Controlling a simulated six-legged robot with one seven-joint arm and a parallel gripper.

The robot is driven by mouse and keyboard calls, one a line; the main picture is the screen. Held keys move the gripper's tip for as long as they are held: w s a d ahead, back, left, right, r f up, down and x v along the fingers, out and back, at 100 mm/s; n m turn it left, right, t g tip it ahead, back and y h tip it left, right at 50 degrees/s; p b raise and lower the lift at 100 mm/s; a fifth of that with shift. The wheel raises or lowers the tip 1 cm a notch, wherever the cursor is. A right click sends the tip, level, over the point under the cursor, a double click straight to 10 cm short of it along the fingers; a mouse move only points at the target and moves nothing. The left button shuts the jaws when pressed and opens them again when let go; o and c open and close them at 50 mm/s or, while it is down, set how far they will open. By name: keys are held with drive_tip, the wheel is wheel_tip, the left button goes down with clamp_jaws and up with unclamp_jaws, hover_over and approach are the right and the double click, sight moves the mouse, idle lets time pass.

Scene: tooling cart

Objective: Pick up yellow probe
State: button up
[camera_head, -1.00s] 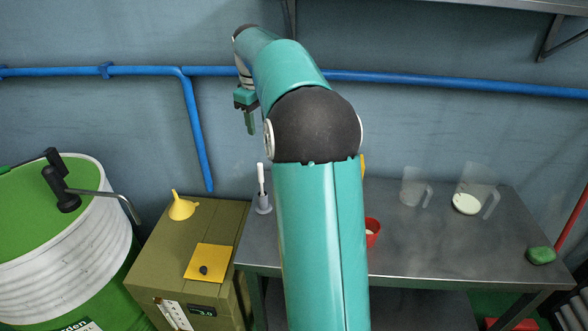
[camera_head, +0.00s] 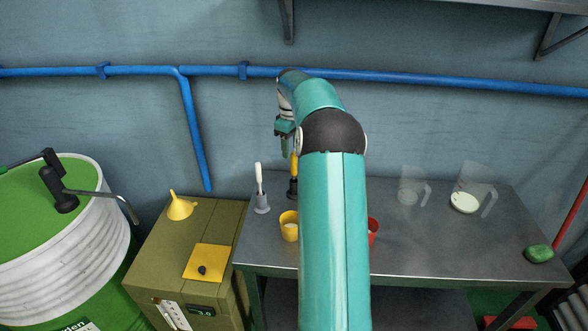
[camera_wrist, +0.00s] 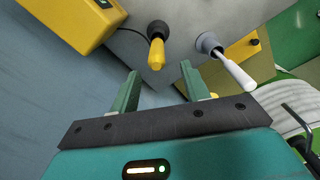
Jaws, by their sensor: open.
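The yellow probe (camera_head: 295,165) stands upright in a dark holder (camera_head: 292,188) at the back of the metal table. In the wrist view the yellow probe (camera_wrist: 156,54) points toward the camera, with its dark holder (camera_wrist: 157,29) behind it. My gripper (camera_head: 286,148) is above the table close to the probe in the head view. In the wrist view my gripper (camera_wrist: 160,75) is open and empty. The probe tip lies between the finger lines, just beyond the fingertips, with no contact visible.
A white probe (camera_head: 259,178) in a grey holder (camera_head: 262,204) stands to the left, near my right finger in the wrist view. A yellow cup (camera_head: 289,229) and a partly hidden red cup (camera_head: 374,231) are in front. A yellow box (camera_wrist: 72,22) shows at the wrist view's upper left.

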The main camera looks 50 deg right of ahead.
drive_tip(key=f, duration=0.4)
drive_tip(key=shift+s+d+f, duration=0.2)
drive_tip(key=shift+s+f, duration=0.2)
drive_tip(key=shift+f, duration=0.55)
clamp_jaws()
